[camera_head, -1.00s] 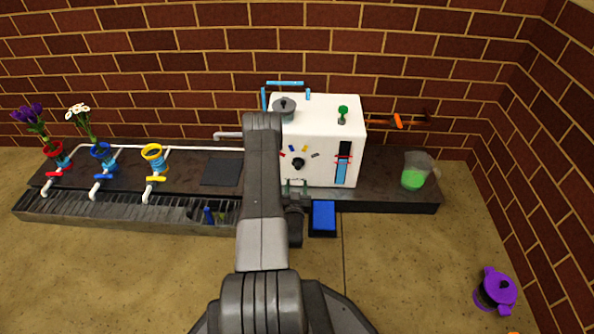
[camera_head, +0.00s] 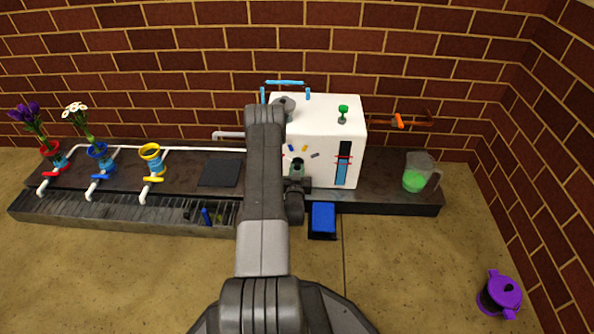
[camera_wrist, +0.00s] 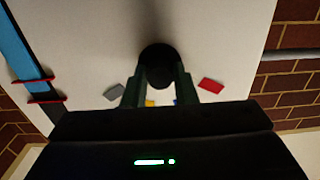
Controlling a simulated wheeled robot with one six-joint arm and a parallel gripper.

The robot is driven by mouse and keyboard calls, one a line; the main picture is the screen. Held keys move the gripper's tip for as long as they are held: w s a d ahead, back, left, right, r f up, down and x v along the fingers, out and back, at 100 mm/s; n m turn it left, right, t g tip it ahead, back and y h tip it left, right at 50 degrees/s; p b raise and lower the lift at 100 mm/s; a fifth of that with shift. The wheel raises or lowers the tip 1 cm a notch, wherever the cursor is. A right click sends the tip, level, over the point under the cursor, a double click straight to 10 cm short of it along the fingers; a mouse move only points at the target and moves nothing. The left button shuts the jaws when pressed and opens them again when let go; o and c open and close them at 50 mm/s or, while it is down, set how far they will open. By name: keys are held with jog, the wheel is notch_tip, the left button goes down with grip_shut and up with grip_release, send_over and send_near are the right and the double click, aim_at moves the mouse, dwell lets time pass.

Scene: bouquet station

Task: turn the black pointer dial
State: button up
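The black pointer dial (camera_wrist: 157,62) is on the front of the white machine (camera_head: 331,112). In the wrist view it is dark and round, and its pointer direction cannot be read. In the head view my gripper (camera_head: 297,168) is right at the dial and covers most of it. In the wrist view my gripper (camera_wrist: 160,80) has one finger on each side of the dial, with the fingers apart and their tips close to its sides. I cannot tell whether they touch it. Coloured marks surround the dial, including a red one (camera_wrist: 211,85) and a grey one (camera_wrist: 115,92).
A blue level gauge (camera_head: 342,165) is right of the dial in the head view. A blue block (camera_head: 323,216) sits below the machine. A jug of green liquid (camera_head: 415,180) stands to the right, and vases with flowers (camera_head: 99,155) to the left.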

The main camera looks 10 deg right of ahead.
jog(key=shift+c, duration=1.4)
jog(key=shift+m, duration=0.3)
jog(key=m, duration=0.3)
jog(key=shift+m, duration=2)
jog(key=o, duration=1)
